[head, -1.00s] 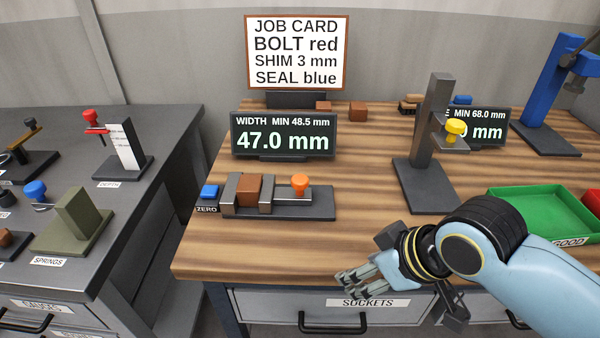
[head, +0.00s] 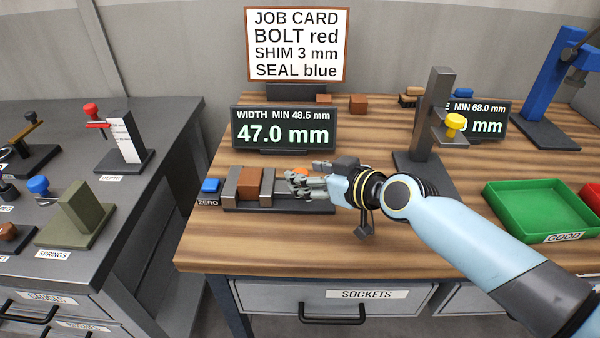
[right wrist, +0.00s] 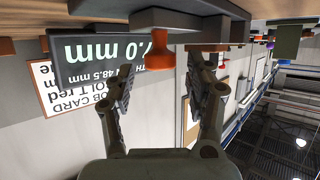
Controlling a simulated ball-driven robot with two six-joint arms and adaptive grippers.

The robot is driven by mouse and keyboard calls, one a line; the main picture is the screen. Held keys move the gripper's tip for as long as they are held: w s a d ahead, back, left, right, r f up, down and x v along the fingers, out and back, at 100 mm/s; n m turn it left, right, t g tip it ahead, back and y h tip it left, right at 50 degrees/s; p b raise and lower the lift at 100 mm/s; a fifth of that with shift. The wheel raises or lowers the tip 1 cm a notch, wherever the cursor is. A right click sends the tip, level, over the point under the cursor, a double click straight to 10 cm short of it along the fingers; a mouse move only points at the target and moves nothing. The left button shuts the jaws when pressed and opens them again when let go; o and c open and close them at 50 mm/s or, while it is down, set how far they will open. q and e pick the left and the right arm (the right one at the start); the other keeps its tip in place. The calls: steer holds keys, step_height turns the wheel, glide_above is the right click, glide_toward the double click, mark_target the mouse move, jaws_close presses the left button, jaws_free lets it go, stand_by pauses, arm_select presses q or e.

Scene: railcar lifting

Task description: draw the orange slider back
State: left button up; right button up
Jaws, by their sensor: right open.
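The orange slider knob (head: 301,171) of the width gauge shows only at its top in the head view, behind my right gripper's fingers. In the right wrist view the orange knob (right wrist: 158,52) lies between the two open fingers, near their tips. My right gripper (head: 297,183) is open at the slider end of the gauge; I cannot tell whether it touches the knob. A brown block (head: 249,182) sits between the gauge's grey jaws. The width display (head: 284,134) reads 47.0 mm, MIN 48.5 mm. My left gripper is not in view.
A blue ZERO button (head: 210,186) is left of the gauge. A grey stand with a yellow knob (head: 455,122) rises to the right, behind my arm. A green GOOD tray (head: 535,235) is at the right. The wooden bench front (head: 260,245) is clear.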

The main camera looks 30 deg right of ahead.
steer(key=shift+x, duration=1.5)
jaws_close()
